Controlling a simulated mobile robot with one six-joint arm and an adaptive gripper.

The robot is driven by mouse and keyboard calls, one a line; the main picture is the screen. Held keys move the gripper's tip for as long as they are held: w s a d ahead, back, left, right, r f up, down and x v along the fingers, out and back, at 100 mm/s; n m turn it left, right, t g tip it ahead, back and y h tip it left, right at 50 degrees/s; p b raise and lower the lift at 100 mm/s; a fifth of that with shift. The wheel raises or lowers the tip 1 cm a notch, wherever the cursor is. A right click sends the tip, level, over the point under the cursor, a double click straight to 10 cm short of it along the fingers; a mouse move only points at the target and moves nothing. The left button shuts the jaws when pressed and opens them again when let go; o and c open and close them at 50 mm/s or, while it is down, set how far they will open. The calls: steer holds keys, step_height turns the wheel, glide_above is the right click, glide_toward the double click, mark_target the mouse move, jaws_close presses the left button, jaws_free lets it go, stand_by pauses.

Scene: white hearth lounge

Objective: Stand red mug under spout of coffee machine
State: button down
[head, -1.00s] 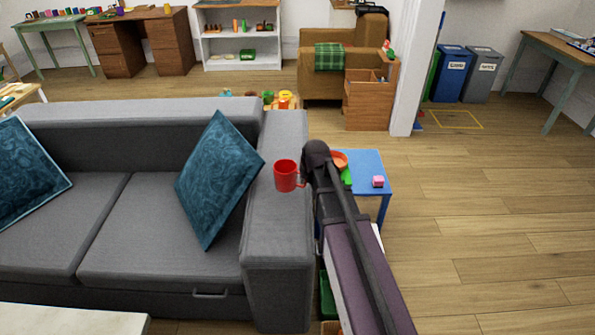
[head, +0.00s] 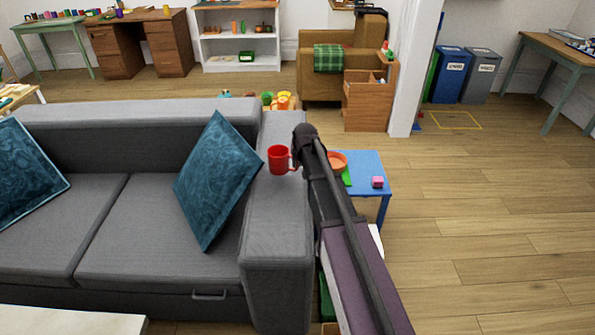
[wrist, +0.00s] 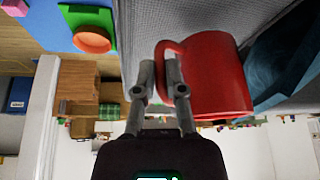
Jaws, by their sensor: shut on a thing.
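The red mug (head: 279,160) is upright in the head view, over or on the right armrest of the grey sofa; I cannot tell for sure whether it touches. In the wrist view the red mug (wrist: 218,78) fills the right of centre, its handle towards my fingers. My gripper (wrist: 160,72) is shut on the mug's handle. In the head view my gripper (head: 296,158) is at the mug's right side, its fingers mostly hidden by my arm. I do not see the coffee machine in either view.
The grey sofa (head: 200,285) has blue cushions (head: 217,180). Right of the armrest stands a blue table (head: 365,165) with an orange bowl (head: 337,161) and a pink block (head: 377,182). A white pillar (head: 410,80) rises behind. The wooden floor at right is clear.

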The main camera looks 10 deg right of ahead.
mark_target(297, 170)
steer(key=shift+f, duration=0.1)
steer(key=shift+f+b, duration=1.65)
steer(key=shift+b, duration=0.1)
steer(key=shift+f, duration=0.1)
steer(key=c, duration=0.7)
jaws_free()
steer(key=shift+r, duration=0.25)
steer(key=p+v, duration=1.1)
steer(key=v, duration=0.1)
steer(key=shift+d+f, duration=0.1)
